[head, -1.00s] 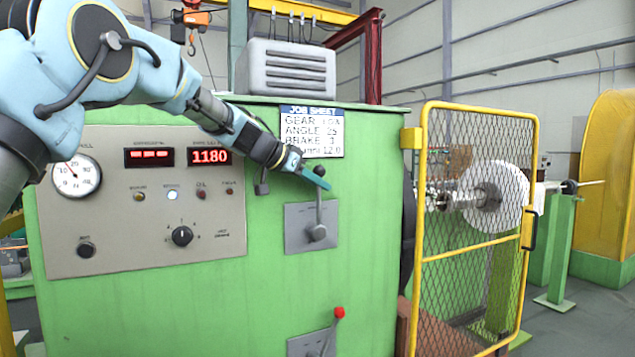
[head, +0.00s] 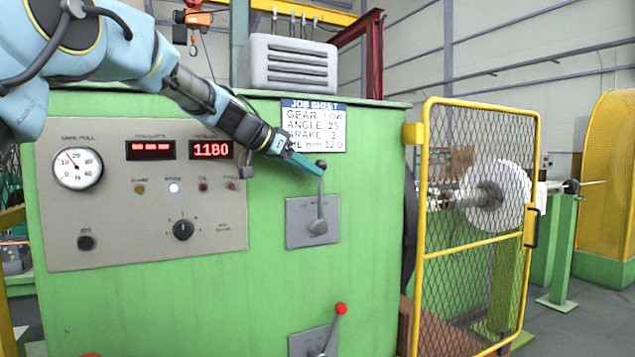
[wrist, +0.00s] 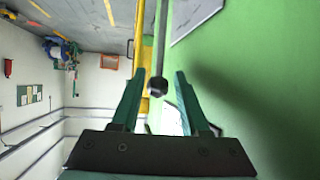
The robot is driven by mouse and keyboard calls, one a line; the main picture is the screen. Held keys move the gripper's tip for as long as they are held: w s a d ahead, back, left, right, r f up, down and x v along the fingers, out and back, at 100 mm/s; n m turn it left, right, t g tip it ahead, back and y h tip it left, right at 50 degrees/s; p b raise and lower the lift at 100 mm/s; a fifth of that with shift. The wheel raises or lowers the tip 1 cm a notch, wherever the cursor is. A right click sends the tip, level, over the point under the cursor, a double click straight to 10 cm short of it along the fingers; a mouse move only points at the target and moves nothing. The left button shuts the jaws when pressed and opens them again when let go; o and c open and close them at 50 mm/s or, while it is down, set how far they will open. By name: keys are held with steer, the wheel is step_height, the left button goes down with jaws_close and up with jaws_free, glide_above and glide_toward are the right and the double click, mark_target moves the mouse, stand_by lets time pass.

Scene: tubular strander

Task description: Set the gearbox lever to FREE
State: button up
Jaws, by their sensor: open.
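The gearbox lever (head: 321,200) stands about upright on its grey plate (head: 298,233), on the green cabinet front below the job sheet. Its dark ball knob (head: 320,168) shows at the tip of my gripper (head: 316,170). In the wrist view my gripper (wrist: 158,84) is open. The knob (wrist: 157,88) appears in the gap between the two green fingertips, touching neither that I can see. The lever's rod runs away beyond the knob. I cannot read any position marks on the plate.
A second lever with a red knob (head: 340,309) is below. The job sheet (head: 313,126) hangs just above my gripper. The panel with dials (head: 130,240) is to the left. A yellow mesh guard (head: 470,230) stands to the right.

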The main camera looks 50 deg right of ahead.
steer(key=b+v, duration=0.2)
steer(key=v, duration=0.4)
steer(key=shift+a+r, duration=0.2)
steer(key=shift+a, duration=0.1)
steer(key=shift+w, duration=0.1)
